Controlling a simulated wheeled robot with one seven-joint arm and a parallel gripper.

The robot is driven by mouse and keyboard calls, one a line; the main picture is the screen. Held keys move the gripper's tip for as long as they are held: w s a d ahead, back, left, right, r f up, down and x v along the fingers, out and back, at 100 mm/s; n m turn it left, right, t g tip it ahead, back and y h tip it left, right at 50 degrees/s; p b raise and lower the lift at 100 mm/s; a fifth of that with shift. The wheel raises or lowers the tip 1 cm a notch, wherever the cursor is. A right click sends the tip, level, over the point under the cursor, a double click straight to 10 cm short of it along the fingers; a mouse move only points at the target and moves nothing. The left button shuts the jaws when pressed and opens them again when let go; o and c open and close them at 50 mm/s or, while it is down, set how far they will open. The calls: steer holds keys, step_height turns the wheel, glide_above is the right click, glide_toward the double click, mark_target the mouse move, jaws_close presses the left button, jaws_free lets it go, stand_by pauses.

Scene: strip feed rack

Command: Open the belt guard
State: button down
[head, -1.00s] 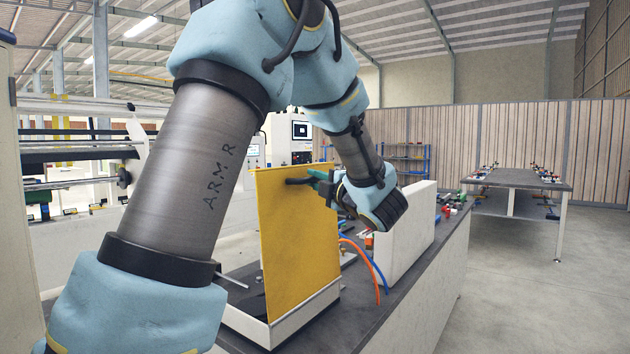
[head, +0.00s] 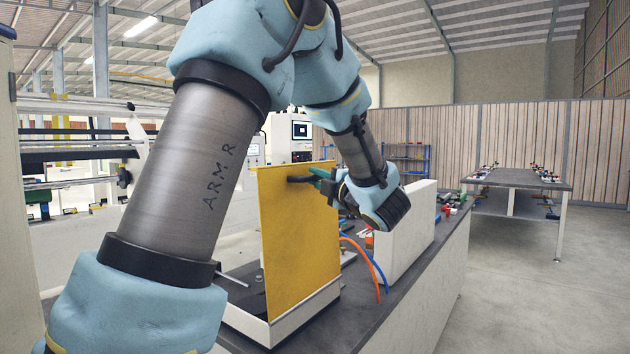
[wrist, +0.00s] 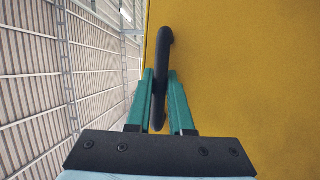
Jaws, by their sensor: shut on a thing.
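The belt guard (head: 298,240) is a yellow panel standing upright on a white base on the dark bench. It fills the right of the wrist view (wrist: 245,75). Its black handle (wrist: 164,50) sits near the panel's edge and also shows near the panel's top in the head view (head: 299,179). My gripper (wrist: 161,78) has its two green fingers on either side of the handle's lower part, shut on it. In the head view, my gripper (head: 316,178) reaches the panel from the right. The far side of the panel is hidden.
A white box (head: 405,235) stands on the bench (head: 430,270) just right of the panel. Orange and blue hoses (head: 376,275) hang between them. Small coloured parts lie on the bench behind. A second table (head: 515,178) stands at the right, with open floor before it.

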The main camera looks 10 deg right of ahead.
steer(key=s+d+f+t+b, duration=0.1)
steer(key=s+d+b, duration=0.4)
steer(key=b, duration=0.1)
steer(key=shift+s+d+f+m, duration=0.2)
steer(key=shift+s+f+m, duration=0.1)
steer(key=shift+s+f, duration=0.05)
steer(key=c, duration=0.8)
jaws_free()
steer(key=b+v, duration=0.4)
steer(key=v, duration=0.7)
